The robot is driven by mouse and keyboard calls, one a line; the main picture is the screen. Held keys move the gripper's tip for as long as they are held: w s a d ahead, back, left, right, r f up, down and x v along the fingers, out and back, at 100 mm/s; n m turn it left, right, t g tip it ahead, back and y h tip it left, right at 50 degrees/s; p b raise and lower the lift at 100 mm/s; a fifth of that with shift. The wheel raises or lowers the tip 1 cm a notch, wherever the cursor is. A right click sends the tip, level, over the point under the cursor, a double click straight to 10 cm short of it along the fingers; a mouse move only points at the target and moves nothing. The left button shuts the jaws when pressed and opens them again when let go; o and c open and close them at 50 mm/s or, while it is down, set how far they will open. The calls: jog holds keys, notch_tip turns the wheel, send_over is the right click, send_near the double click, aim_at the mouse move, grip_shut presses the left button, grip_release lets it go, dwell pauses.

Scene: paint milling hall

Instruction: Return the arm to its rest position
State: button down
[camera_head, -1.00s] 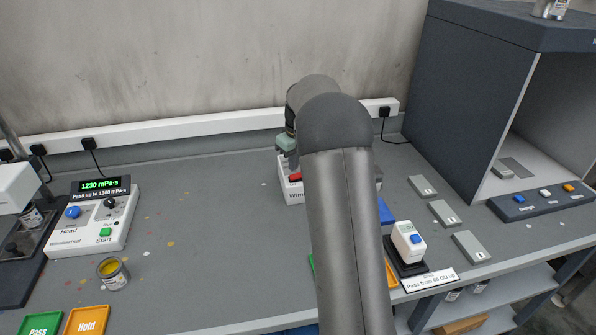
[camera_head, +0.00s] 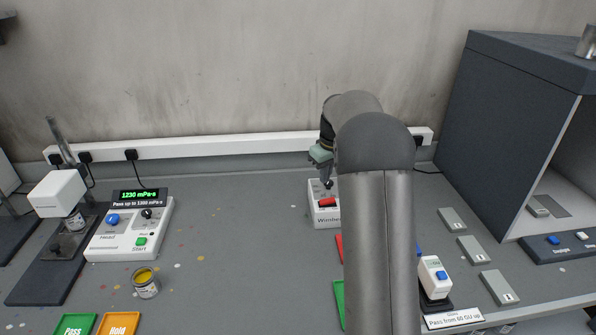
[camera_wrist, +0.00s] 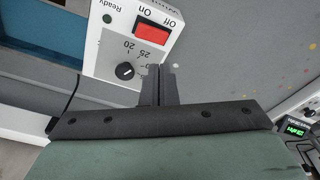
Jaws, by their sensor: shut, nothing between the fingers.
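My arm reaches forward over the grey bench, and my gripper (camera_head: 326,172) hangs over the white control box at the back middle. In the wrist view, my gripper (camera_wrist: 159,84) is shut with its two dark fingers together and nothing between them. The control box (camera_wrist: 104,62) has a red Off/On rocker switch (camera_wrist: 152,36), a black dial marked 20 and 25 (camera_wrist: 124,71), and a Ready lamp. The fingertips are close to the dial in the picture; I cannot tell whether they touch the box. In the head view, my arm hides part of the box.
A viscometer control panel (camera_head: 133,232) reads 1230 mPa·s at left. An open can of yellow paint (camera_head: 145,284) stands before it. Green Pass (camera_head: 73,326) and orange Hold (camera_head: 118,325) pads lie at the front. A gloss meter (camera_head: 434,276) and a dark booth (camera_head: 497,120) stand right.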

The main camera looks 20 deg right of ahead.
jog(key=s+a+r+m, duration=0.1)
jog(key=s+a+r, duration=0.1)
jog(key=s+a, duration=0.5)
jog(key=s+a+r+m, duration=0.1)
jog(key=s+a+r, duration=0.3)
jog(key=s, duration=0.5)
jog(key=s+a+f, duration=0.2)
jog(key=s, duration=0.5)
jog(key=s+a+f, duration=0.2)
jog(key=s+a, duration=0.1)
jog(key=s, duration=0.4)
jog(key=s+a+f+m+g, duration=0.1)
jog(key=s+a+f, duration=0.1)
jog(key=s, duration=0.5)
jog(key=shift+a+f, duration=0.15)
jog(key=shift+f, duration=0.1)
